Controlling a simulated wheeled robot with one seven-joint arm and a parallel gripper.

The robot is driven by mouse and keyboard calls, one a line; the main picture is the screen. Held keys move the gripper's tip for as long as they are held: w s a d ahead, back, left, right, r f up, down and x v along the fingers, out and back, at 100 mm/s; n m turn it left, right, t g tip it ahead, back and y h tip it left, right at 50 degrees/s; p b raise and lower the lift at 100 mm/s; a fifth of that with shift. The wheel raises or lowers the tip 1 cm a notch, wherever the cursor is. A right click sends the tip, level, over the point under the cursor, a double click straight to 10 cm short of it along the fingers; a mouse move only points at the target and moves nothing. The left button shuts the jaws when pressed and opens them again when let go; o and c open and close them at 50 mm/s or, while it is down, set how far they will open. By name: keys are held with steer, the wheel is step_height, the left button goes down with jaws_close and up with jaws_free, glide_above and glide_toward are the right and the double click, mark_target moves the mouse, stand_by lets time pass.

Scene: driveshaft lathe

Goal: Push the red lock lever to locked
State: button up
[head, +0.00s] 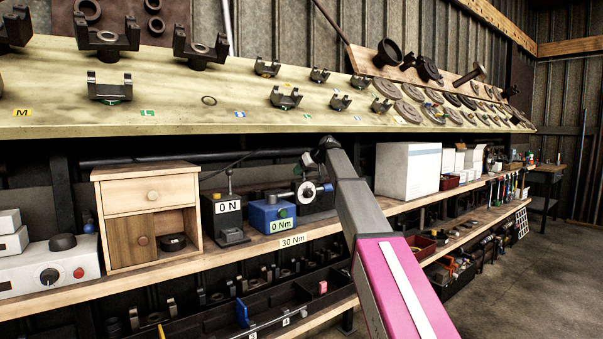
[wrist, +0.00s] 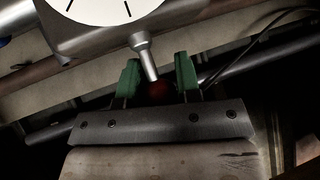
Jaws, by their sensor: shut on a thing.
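In the wrist view, the red lock lever shows as a silver stem (wrist: 144,55) ending in a dark red ball knob (wrist: 158,92). The stem comes down from below a white dial (wrist: 105,8) cut off by the top edge. My gripper (wrist: 158,82) has its green fingers on either side of the lever end and is shut on it. In the head view, my gripper (head: 318,160) is low behind my arm, beside the round dial (head: 308,191) on the blue tester (head: 272,214) marked 0 Nm. The lever itself cannot be made out there.
The tester stands on a wooden shelf (head: 238,250) with a 30 Nm label. Left of it are a black press (head: 224,213) marked 0 N and a small wooden cabinet (head: 150,215). A sloped board (head: 200,85) with metal yokes overhangs the shelf. A white box (head: 408,169) stands to the right.

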stand_by(0.3)
steer(key=o, duration=0.9)
steer(key=v, duration=1)
steer(key=shift+d+r, duration=0.25)
steer(key=shift+s+f, duration=0.1)
